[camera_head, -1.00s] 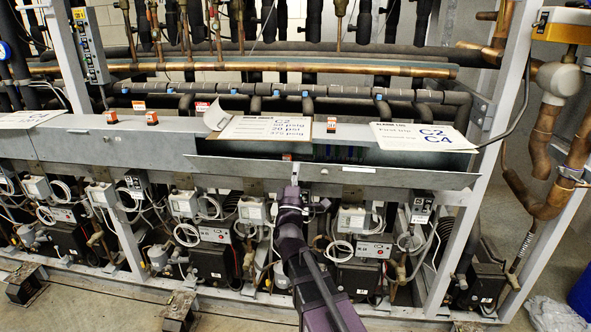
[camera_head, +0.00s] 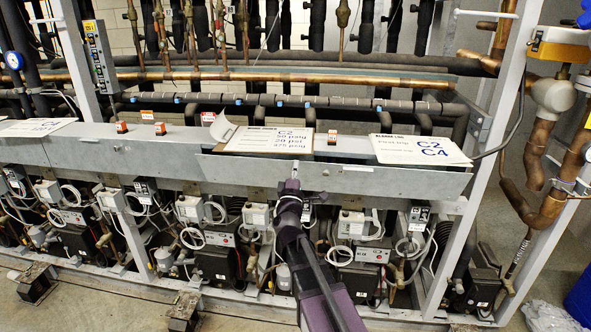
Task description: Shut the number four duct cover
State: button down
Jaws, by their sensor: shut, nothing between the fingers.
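The duct cover (camera_head: 380,183) is a long grey metal flap on the front of the grey duct at the right half of the rack. It now stands nearly upright against the duct front, and no dark opening shows above it. I cannot read a number on it. My gripper (camera_head: 293,184) is shut and empty, with its tip at the cover's face left of its middle. The tip seems to touch the cover, though a small gap cannot be ruled out. The gripper hides a small part of the cover.
Small orange-topped blocks (camera_head: 160,129) stand there too. Compressors with white cables (camera_head: 355,225) fill the space below. An upright post (camera_head: 490,170) stands right.

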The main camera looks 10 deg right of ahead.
jog(key=shift+d+p+x, duration=0.2)
jog(key=shift+p+x, duration=0.15)
jog(key=shift+x, duration=0.7)
jog(key=shift+s+f, duration=0.1)
jog(key=s+a+f+b, duration=0.1)
jog(key=s+a, duration=0.1)
jog(key=s, duration=0.4)
jog(key=s+a+f+b, duration=0.2)
jog(key=s+a, duration=0.1)
jog(key=s, duration=0.3)
jog(key=shift+s, duration=0.3)
jog(key=shift+f, duration=0.15)
